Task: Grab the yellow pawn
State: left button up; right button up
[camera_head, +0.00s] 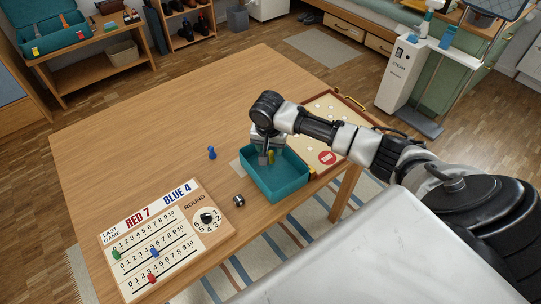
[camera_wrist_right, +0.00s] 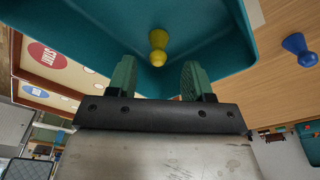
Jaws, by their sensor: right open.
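The yellow pawn (camera_wrist_right: 158,47) is inside the teal drawer (camera_head: 285,185), near its far wall in the head view. My right gripper (camera_wrist_right: 158,76) is open, and the pawn shows between and just beyond its two fingertips in the right wrist view. The fingers do not touch the pawn there. In the head view the right gripper (camera_head: 265,158) reaches down into the drawer, with the yellow pawn (camera_head: 271,157) right beside the fingers. My left gripper is in neither view.
A blue pawn (camera_head: 212,153) stands on the wooden table (camera_head: 165,120) left of the drawer. A small dark cylinder (camera_head: 239,201) and a scoreboard (camera_head: 160,245) lie nearer the front. The table's far left is clear.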

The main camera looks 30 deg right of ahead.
aim_at(271, 151)
notch_tip(271, 151, down, 3)
jog(key=shift+d+f, duration=0.1)
jog(key=shift+d, duration=0.05)
jog(key=shift+c, duration=0.3)
grip_shut()
